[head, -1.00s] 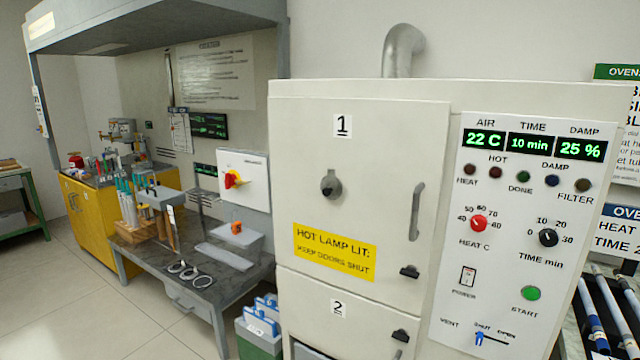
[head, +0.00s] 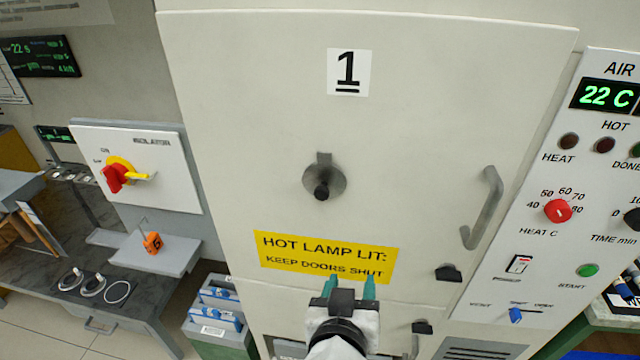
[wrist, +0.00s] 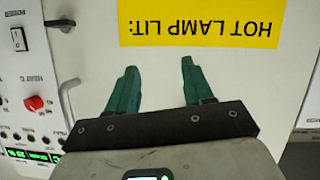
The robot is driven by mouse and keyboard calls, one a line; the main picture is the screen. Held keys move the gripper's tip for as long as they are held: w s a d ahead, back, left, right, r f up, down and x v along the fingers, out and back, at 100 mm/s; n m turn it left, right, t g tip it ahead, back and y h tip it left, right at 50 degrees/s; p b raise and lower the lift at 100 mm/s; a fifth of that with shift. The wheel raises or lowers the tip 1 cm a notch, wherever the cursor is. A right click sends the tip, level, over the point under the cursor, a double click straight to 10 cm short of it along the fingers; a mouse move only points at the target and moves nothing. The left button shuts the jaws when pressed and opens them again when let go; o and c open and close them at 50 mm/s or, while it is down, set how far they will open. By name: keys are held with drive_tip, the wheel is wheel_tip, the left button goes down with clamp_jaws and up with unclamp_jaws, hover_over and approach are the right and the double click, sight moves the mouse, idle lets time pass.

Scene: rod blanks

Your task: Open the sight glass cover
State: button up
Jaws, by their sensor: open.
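The sight glass cover (head: 324,180) is a round grey disc with a dark knob and a small tab at its top. It sits on the upper door, marked 1, and looks shut, with no glass showing. My gripper (head: 349,284) is low in front of the same door, below the cover and over the bottom edge of the yellow label. In the wrist view my gripper (wrist: 157,82) shows two green fingers spread apart with nothing between them. The cover is not in the wrist view.
The yellow hot lamp label (head: 327,257) is on the door (head: 430,120). A door handle (head: 484,208) and a dark latch (head: 448,273) stand out at right. The control panel (head: 560,240) is further right. The isolator box (head: 165,165) and a bench are at left.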

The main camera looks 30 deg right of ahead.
sight(321, 195)
drive_tip(key=w+a+r+m+t+h+p, duration=0.1)
drive_tip(key=a+r+t, duration=0.15)
drive_tip(key=r, duration=0.35)
drive_tip(key=w+a+r+t+h, duration=0.1)
drive_tip(key=a+r+t, duration=0.1)
drive_tip(key=a+r, duration=0.25)
drive_tip(key=p+x, duration=0.3)
drive_tip(key=x, duration=0.7)
drive_tip(key=shift+w+d, duration=0.1)
drive_tip(key=shift+d, duration=0.3)
clamp_jaws()
